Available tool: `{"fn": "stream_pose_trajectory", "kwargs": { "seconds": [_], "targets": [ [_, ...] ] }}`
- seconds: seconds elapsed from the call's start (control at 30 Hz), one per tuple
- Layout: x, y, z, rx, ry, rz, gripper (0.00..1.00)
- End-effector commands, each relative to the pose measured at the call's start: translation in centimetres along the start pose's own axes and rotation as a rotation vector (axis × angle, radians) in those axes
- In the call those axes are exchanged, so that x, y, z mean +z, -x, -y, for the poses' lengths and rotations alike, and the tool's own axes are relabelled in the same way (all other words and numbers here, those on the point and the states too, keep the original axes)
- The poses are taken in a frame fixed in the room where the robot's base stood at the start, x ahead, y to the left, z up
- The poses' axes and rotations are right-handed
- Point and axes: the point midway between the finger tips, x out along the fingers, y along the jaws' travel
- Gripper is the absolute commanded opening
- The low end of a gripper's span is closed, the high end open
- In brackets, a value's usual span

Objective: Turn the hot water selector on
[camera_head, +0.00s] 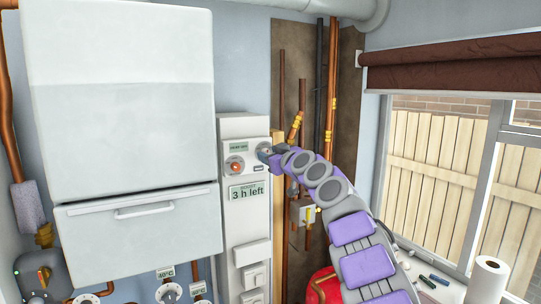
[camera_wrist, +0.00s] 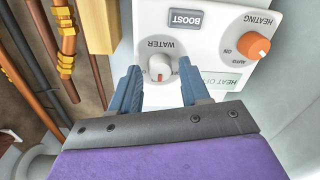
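The hot water selector (camera_wrist: 161,67) is a pale round knob with a red mark, under the upside-down word WATER in the wrist view. It sits on the white control panel (camera_wrist: 215,45), which is also seen in the head view (camera_head: 231,147). My gripper (camera_wrist: 161,76) is open, its two blue-grey fingers on either side of the knob with gaps showing. I cannot tell how deep the fingers reach around it. In the head view my gripper (camera_head: 268,155) is at the panel's right side and largely hides the knob.
An orange HEATING knob (camera_wrist: 254,46) and a BOOST button (camera_wrist: 185,19) are on the same panel. A display below reads "3 h left" (camera_head: 247,192). Copper pipes (camera_head: 301,110) run beside the panel. A white boiler (camera_head: 125,100) stands left, a window (camera_head: 450,150) right.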

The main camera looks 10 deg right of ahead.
Motion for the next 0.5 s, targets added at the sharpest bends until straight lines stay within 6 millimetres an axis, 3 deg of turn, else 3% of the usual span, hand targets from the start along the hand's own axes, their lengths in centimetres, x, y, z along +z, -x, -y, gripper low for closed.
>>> {"fn": "stream_pose_trajectory", "kwargs": {
  "seconds": [0.5],
  "targets": [
    [-0.01,0.02,-0.04,0.0,0.0,0.0,0.0]
  ]
}}
